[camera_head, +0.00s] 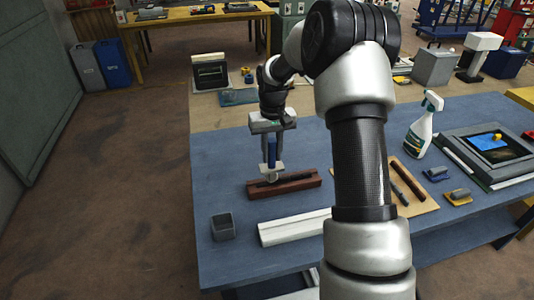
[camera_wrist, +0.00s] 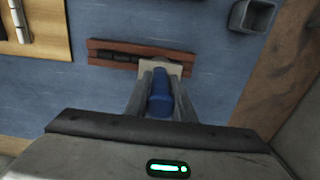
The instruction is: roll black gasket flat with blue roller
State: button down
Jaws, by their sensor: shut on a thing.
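The blue roller (camera_head: 272,151) stands upright between the fingers of my gripper (camera_head: 271,160). My gripper is shut on its blue handle, which also shows in the wrist view (camera_wrist: 160,102). The roller's pale lower end is at the brown channel piece (camera_head: 303,183), near its middle. I cannot tell whether it touches. The black gasket (camera_wrist: 120,55) shows as a dark strip along the slot of the brown piece in the wrist view. Part of it is hidden behind the roller head, and it looks segmented or uneven.
A white profile (camera_head: 290,228) lies in front of the brown piece, partly behind my arm. A small grey bin (camera_head: 222,226) stands at the left front. A board with dark tools (camera_head: 405,190), a spray bottle (camera_head: 424,128) and a framed panel (camera_head: 490,150) are on the right.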

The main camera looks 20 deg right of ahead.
jog(key=shift+s+d, duration=0.1)
jog(key=shift+d, duration=2.35)
jog(key=shift+d+p, duration=0.4)
jog(key=shift+d, duration=1.25)
